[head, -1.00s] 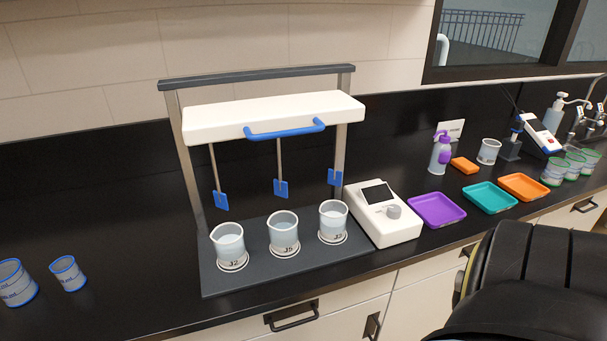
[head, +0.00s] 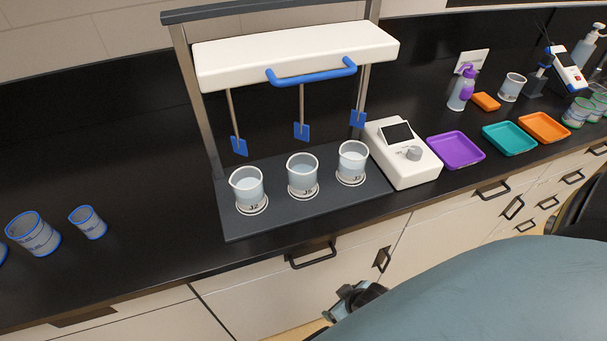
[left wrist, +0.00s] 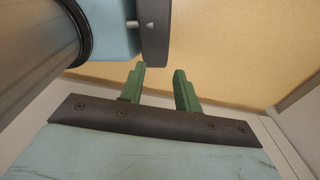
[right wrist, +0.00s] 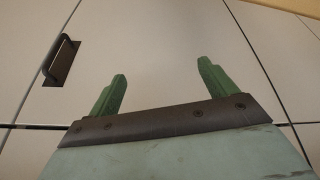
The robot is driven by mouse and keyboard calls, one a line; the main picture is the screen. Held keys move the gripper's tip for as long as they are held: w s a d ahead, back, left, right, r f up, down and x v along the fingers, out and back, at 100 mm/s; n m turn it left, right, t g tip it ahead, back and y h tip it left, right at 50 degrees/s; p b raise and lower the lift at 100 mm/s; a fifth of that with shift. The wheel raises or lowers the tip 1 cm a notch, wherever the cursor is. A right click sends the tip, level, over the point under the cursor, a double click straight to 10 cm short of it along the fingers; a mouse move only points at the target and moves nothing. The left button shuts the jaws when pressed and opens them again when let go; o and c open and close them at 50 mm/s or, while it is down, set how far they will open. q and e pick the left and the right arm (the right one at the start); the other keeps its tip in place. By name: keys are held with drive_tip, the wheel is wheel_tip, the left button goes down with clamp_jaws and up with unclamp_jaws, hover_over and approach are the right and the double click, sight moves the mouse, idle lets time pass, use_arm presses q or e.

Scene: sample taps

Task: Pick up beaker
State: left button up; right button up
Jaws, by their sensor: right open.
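Three clear beakers stand in a row on the dark base of the paddle stirrer: the J2 beaker (head: 248,190), the J5 beaker (head: 303,176) and a right beaker (head: 352,163) whose label is hard to read. Each holds pale liquid, and blue paddles hang above them. My right gripper (right wrist: 160,80) is open and empty in the right wrist view, facing white cabinet fronts. My left gripper (left wrist: 158,82) is open and empty in the left wrist view, over a tan floor. Neither gripper is near a beaker.
Blue-rimmed cups (head: 34,234) stand at the left of the black counter. A white control box (head: 402,152), a purple tray (head: 456,150), a teal tray (head: 509,138) and an orange tray (head: 544,127) lie to the right. A cabinet handle (head: 312,256) sticks out below the counter edge.

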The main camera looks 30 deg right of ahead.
sight(311, 180)
drive_tip(key=w+r+t+p, duration=0.1)
drive_tip(key=w+r+t, duration=0.15)
drive_tip(key=r, duration=0.95)
drive_tip(key=w+r+t+p, duration=0.1)
drive_tip(key=w+r, duration=0.2)
drive_tip(key=r, duration=0.9)
drive_tip(key=w+d+r+t+y, duration=0.1)
drive_tip(key=w+d+r+t, duration=0.35)
drive_tip(key=w+r, duration=0.2)
drive_tip(key=shift+m+t, duration=0.3)
drive_tip(key=shift+t, duration=0.1)
drive_tip(key=x, duration=0.5)
drive_tip(key=a+x, duration=0.1)
drive_tip(key=x, duration=0.2)
drive_tip(key=shift+s+f, duration=0.15)
drive_tip(key=shift+f, duration=0.05)
drive_tip(key=shift+x, duration=2.6)
use_arm(q)
drive_tip(key=shift+w+a+r, duration=0.1)
drive_tip(key=shift+w+r, duration=0.35)
drive_tip(key=shift+r, duration=0.2)
drive_tip(key=shift+w+r, duration=0.4)
drive_tip(key=shift+r, duration=0.2)
use_arm(e)
drive_tip(key=shift+s+d+f, duration=0.1)
drive_tip(key=shift+d+f, duration=0.05)
drive_tip(key=shift+f, duration=0.05)
drive_tip(key=shift+c, duration=0.2)
